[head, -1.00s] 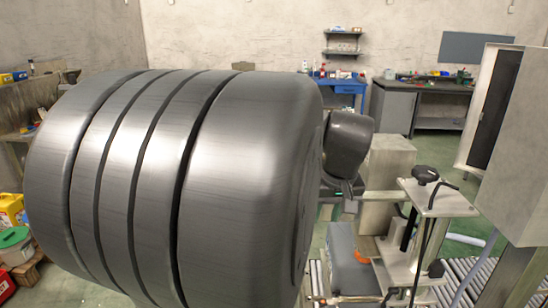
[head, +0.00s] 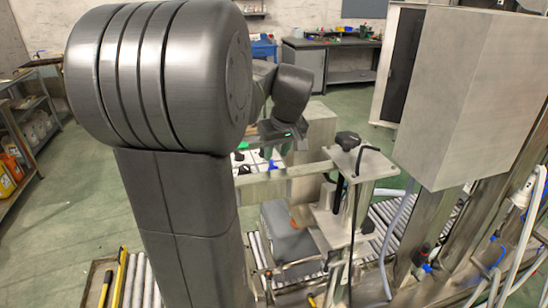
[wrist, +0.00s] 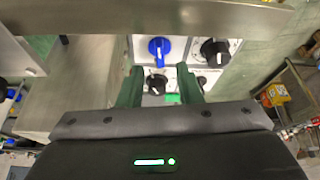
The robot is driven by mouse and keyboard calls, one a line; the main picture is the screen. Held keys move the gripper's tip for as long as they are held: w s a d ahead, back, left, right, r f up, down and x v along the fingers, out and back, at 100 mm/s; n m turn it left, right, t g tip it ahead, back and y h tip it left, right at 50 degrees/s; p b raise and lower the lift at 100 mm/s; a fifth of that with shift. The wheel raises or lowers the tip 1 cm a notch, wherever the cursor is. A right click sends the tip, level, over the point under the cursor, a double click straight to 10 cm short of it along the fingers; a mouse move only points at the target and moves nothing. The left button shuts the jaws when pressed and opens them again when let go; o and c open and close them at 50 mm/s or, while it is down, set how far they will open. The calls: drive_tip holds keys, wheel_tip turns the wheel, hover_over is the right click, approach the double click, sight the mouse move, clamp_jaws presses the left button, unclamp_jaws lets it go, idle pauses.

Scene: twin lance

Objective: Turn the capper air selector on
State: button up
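A white control panel with a blue selector knob (wrist: 159,48) shows in the wrist view. The blue knob also shows in the head view (head: 273,165), below my gripper. A black knob (wrist: 213,50) sits right of it, and another dark knob (wrist: 155,84) is lower, between my fingers. The panel lettering is too small to tell which knob is the capper air selector. My gripper (wrist: 160,68) has its green fingers apart with nothing gripped. The blue knob appears just beyond the gap between the fingertips, apart from them.
A metal beam (wrist: 160,14) crosses the top of the wrist view. A stand with a black handwheel (head: 347,139) is right of the panel in the head view. A large grey cabinet (head: 458,95) and roller conveyors (head: 390,220) lie further right. My arm hides much of the left.

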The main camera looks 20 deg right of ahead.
sight(273, 163)
drive_tip(key=shift+x, duration=2.05)
clamp_jaws()
drive_tip(key=n+y, duration=0.1)
drive_tip(key=n, duration=0.1)
drive_tip(key=shift+d+n, duration=0.1)
drive_tip(key=shift+n, duration=0.2)
drive_tip(key=shift+n+g+y+b, duration=0.3)
drive_tip(key=shift+n+b, duration=0.1)
drive_tip(key=shift+n, duration=0.6)
